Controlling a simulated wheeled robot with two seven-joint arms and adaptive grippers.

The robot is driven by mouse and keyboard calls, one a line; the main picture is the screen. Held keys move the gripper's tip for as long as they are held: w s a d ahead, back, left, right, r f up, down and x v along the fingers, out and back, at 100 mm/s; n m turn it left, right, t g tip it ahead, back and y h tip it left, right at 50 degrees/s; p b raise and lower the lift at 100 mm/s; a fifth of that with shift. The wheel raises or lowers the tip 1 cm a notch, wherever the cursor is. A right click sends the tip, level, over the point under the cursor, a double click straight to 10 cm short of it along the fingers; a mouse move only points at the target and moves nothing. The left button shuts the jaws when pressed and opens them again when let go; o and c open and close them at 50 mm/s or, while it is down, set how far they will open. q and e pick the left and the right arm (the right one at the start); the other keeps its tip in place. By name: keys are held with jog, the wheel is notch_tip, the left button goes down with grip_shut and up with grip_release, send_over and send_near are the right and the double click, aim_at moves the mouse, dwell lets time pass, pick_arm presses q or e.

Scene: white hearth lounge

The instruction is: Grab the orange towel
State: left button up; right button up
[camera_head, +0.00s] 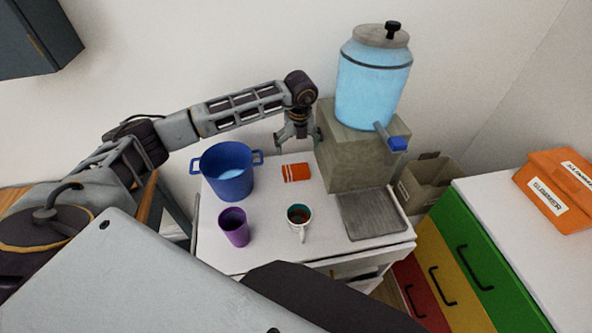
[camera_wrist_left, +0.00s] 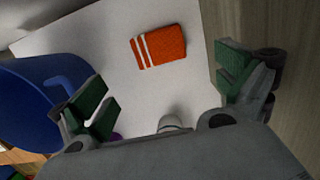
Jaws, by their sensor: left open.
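The orange towel (camera_head: 296,172) is a small folded piece with white stripes near one end. It lies flat on the white cabinet top, right of the blue pot. In the left wrist view the towel (camera_wrist_left: 160,46) lies ahead of the spread fingers, nearer the middle than either side. My left gripper (camera_head: 297,145) hangs above and just behind the towel, pointing down, apart from it. In the left wrist view my left gripper (camera_wrist_left: 168,88) has its green-padded fingers wide apart with nothing between them. My right gripper is not in view.
The blue pot (camera_head: 228,172) stands left of the towel. A purple cup (camera_head: 234,227) and a white mug (camera_head: 299,216) stand in front. A water dispenser (camera_head: 373,80) on a block (camera_head: 350,150) stands close on the right. A wall is behind.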

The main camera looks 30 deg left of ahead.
pick_arm(q)
jog(key=shift+s, duration=0.1)
send_over(297, 169)
jog(key=f, duration=0.8)
jog(key=shift+s+d+p, duration=0.1)
jog(key=shift+s+p, duration=0.15)
jog(key=shift+p, duration=0.1)
jog(key=shift+f, duration=0.25)
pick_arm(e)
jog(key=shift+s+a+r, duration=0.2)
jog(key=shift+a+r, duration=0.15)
pick_arm(q)
jog(key=shift+f, duration=0.1)
